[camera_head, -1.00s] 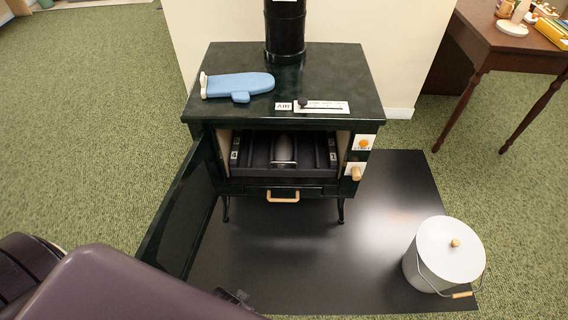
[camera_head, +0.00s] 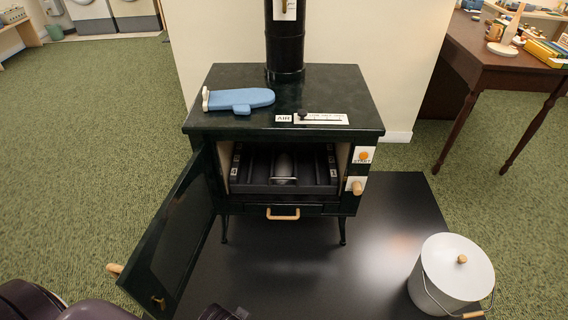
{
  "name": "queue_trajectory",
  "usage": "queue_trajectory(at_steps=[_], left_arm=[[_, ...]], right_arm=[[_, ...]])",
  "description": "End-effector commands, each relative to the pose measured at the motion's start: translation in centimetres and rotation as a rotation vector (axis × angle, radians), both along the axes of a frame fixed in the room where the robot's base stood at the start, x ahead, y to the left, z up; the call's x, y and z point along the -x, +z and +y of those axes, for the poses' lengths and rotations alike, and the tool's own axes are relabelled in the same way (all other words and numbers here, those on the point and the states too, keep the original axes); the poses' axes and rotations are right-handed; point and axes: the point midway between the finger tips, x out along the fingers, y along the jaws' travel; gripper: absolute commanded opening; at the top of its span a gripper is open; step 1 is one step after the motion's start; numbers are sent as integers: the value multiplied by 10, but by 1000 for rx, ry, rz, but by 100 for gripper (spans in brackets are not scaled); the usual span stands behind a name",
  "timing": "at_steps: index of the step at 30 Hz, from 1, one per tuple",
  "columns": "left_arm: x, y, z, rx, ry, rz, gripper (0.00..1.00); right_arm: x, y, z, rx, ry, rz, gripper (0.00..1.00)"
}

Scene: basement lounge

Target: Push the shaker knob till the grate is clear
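The dark green stove (camera_head: 283,135) stands in the middle with its front door (camera_head: 170,235) swung open to the left. The grate (camera_head: 285,167) shows inside the firebox as dark bars around a rounded grey middle piece; I see no clear ash on it, but it is small and dark. A wooden knob (camera_head: 357,187) sticks out from a white plate right of the opening. An orange round piece (camera_head: 364,156) sits on a labelled plate above it. A dark part, probably of my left gripper (camera_head: 225,314), shows at the bottom edge, well short of the stove. My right gripper is out of view.
A blue mitt (camera_head: 238,99) and an air slider (camera_head: 320,118) are on the stove top. A wooden drawer handle (camera_head: 283,214) is below the firebox. A white lidded bucket (camera_head: 450,272) stands right on the black floor plate (camera_head: 330,275). A brown table (camera_head: 500,62) is at right.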

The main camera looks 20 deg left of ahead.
Motion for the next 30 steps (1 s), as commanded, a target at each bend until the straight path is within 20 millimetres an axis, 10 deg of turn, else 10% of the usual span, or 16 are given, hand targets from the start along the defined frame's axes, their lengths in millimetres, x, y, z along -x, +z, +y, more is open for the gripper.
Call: queue_trajectory(at_steps=[9,30], left_arm=[[0,0,0,0,0,0,0],[0,0,0,0,0,0,0]], right_arm=[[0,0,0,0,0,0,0],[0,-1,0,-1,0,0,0]])
